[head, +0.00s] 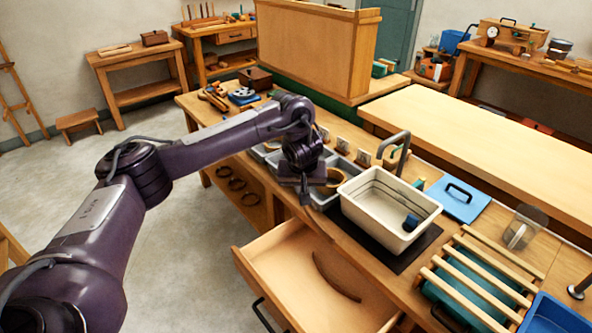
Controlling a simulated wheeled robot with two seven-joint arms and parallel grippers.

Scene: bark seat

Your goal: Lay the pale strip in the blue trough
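My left arm reaches in from the left, and its gripper (304,192) points down at the grey bins beside the white basin. I cannot tell whether its fingers are apart or closed. A tan curled strip (337,178) lies in the grey bin just right of the gripper, partly hidden by it. It may be the pale strip, but I cannot tell for sure. A blue trough (556,316) is at the bottom right corner, cut off by the picture edge. My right gripper is not in view.
An open drawer (275,262) juts out below the bench and holds a dark curved strip (333,278). A white basin (388,208) with a tap (397,150), a slatted wooden rack (478,275), a blue board (458,200) and a clear jug (520,232) stand to the right.

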